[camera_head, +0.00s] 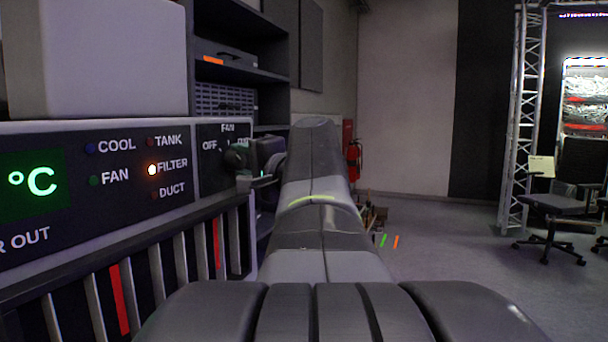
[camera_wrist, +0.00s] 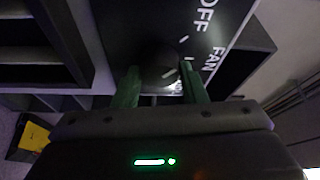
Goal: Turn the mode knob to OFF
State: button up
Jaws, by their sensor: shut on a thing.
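The mode knob (camera_wrist: 158,68) is a dark round knob on a black panel marked OFF and FAN, in the wrist view. My gripper (camera_wrist: 160,88) has its two green-tinted fingers on either side of the knob and is shut on it. In the head view my gripper (camera_head: 238,160) reaches the panel (camera_head: 212,182) at the right end of the unit, and the knob is mostly hidden behind it. The OFF label shows left of the gripper and the FAN label above it. I cannot tell which mark the knob points to.
The unit's front has a green °C display (camera_head: 32,181) and indicator lamps, with the FILTER lamp (camera_head: 152,169) lit. A slatted grille (camera_head: 130,285) lies below. A dark shelf (camera_head: 240,70) stands behind. Open floor (camera_head: 440,250) lies to the right, with an office chair (camera_head: 552,205) beyond.

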dwell(0.4)
jog(key=o, duration=1)
jog(key=shift+s, duration=0.1)
